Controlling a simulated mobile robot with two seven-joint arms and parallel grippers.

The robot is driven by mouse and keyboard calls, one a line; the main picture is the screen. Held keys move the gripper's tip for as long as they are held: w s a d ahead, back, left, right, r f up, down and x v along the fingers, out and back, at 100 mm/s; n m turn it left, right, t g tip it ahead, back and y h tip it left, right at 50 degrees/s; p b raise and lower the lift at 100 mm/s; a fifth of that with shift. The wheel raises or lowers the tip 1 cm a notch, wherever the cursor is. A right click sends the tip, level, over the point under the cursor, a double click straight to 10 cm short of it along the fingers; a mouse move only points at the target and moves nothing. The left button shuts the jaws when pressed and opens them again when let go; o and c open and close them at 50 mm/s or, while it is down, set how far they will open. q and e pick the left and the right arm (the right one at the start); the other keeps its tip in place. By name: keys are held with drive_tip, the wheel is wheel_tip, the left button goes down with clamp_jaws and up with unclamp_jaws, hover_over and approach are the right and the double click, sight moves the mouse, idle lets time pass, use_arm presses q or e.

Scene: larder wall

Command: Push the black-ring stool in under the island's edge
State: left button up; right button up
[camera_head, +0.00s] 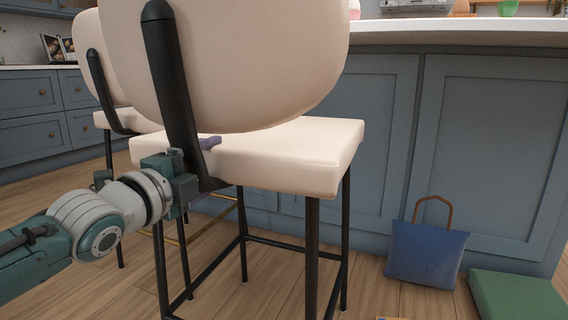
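The black-ring stool (290,150) stands upright in the foreground, with a cream seat and back, black legs and a black foot ring. Its large backrest (240,60) faces me and a black post joins it to the seat. The island (375,130) is behind it, with blue-grey panels and a white top whose edge (450,36) shows to the right of the backrest. My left gripper (200,160) is at the foot of the back post, by the seat's left rear corner. A purple fingertip shows beyond the post; the rest of the fingers is hidden. My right gripper is out of view.
Another cream stool (95,75) stands behind at the left; a brass-coloured foot ring (208,222) shows through the near stool's legs. A blue bag (427,252) with a brown handle and a green box (515,296) are on the floor at right. Wooden floor lies between.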

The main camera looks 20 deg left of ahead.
use_arm(q)
clamp_jaws()
idle(0.3)
drive_tip(key=shift+f, duration=0.25)
